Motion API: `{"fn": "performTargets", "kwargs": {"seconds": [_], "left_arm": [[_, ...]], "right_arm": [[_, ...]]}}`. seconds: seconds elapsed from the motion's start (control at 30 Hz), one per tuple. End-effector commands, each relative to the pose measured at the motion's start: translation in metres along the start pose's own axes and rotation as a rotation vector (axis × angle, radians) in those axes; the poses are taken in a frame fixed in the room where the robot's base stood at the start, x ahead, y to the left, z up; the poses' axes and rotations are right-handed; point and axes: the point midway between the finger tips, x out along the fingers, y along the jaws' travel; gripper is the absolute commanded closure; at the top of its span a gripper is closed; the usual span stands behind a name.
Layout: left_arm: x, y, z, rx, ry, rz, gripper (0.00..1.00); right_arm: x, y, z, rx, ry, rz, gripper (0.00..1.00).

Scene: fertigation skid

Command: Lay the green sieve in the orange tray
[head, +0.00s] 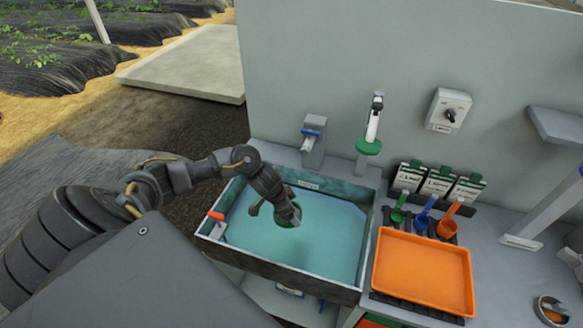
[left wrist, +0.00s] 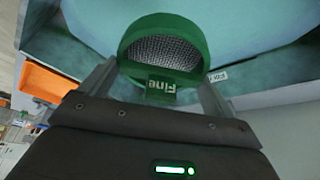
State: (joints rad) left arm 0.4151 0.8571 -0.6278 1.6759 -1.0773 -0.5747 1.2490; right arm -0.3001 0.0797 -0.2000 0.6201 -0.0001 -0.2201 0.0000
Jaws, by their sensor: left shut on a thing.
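The green sieve (left wrist: 170,56) is a round green ring with grey mesh and a tab marked "Fine". My left gripper (head: 288,213) is shut on the tab, as the left wrist view (left wrist: 160,88) shows. In the head view it hangs over the teal basin, and the gripper mostly hides the sieve there. The orange tray (head: 424,270) lies empty on the counter, right of the basin and apart from the gripper. It also shows in the left wrist view (left wrist: 48,79). My right gripper is out of view.
The basin (head: 320,262) has a raised rim with an orange piece (head: 216,216) at its left. A white-handled fixture with a green disc (head: 368,146) stands behind. Green, blue and orange scoops (head: 447,222) and several packets (head: 438,183) stand behind the tray. A bowl (head: 552,308) sits right.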

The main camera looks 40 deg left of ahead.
Motion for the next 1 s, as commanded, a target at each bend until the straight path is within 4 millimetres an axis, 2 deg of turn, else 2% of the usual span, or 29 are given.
{"fn": "performTargets", "kwargs": {"seconds": [0.17,0.27,0.4,0.5,0.6,0.7,0.83,1.0], "left_arm": [[-0.001,0.013,-0.030,0.042,0.010,0.013,0.34],[-0.006,0.031,-0.059,0.091,0.013,0.029,0.34],[-0.020,0.066,-0.096,0.185,0.011,0.064,0.34],[-0.033,0.092,-0.111,0.255,0.008,0.093,0.33],[-0.046,0.114,-0.113,0.320,0.005,0.119,0.33],[-0.057,0.129,-0.104,0.365,0.002,0.140,0.33],[-0.069,0.138,-0.087,0.395,0.001,0.156,0.33],[-0.079,0.140,-0.073,0.403,0.000,0.165,0.33]], "right_arm": [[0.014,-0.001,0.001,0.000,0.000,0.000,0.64],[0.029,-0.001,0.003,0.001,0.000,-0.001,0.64],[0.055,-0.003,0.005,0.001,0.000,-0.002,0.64],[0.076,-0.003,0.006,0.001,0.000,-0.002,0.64],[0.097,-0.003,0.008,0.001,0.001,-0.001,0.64],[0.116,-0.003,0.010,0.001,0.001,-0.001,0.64],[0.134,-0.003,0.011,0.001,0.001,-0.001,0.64],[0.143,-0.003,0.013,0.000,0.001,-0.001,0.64]]}}
